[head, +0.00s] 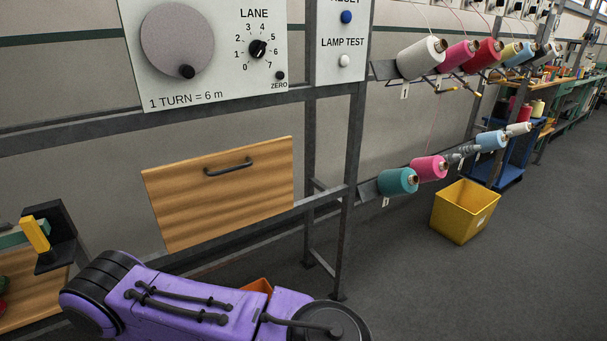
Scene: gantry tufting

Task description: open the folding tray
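The folding tray (218,193) is a wood-grain panel with a dark bar handle (228,167) near its top edge. It stands nearly upright against the grey metal frame, below the lane control panel. Nothing touches its handle. Neither of my grippers shows in the head view, so whether they are open or shut is hidden.
A control panel (210,90) with a crank wheel and a lane dial sits above the tray. A grey frame post (352,150) stands to its right. Yarn cones (397,181) stick out farther right. A yellow bin (464,211) stands on the floor. An orange object (258,286) is partly hidden below the tray.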

